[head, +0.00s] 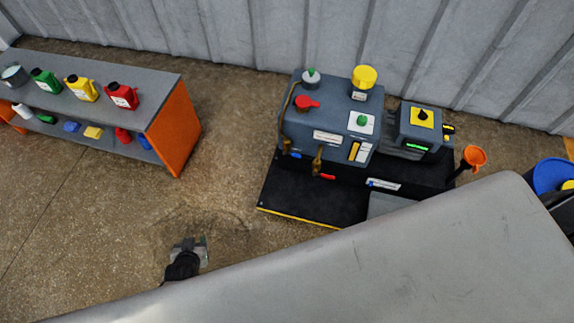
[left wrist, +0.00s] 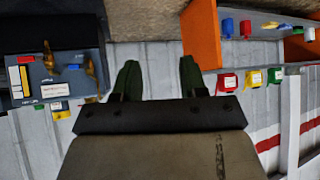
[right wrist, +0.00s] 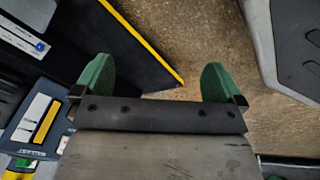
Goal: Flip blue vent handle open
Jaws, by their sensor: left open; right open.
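The blue vent handle (head: 295,155) sits by a brass valve (head: 287,146) low on the front left of the grey-blue furnace unit (head: 330,118). A second brass valve (head: 318,160) has a red handle (head: 327,177) to its right. The blue handle (left wrist: 75,67) also shows in the left wrist view beside a brass valve. My left gripper (head: 190,247) is open and empty above the floor, left of the unit and apart from the handle; its fingers show in the left wrist view (left wrist: 158,80). My right gripper (right wrist: 156,82) is open and empty, seen only in the right wrist view.
An orange-sided shelf (head: 172,130) with several coloured jugs stands at left. A black platform (head: 315,195) with a yellow edge lies under the unit. An orange funnel (head: 474,156) and a blue container (head: 552,175) are at right. Bare floor lies between shelf and platform.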

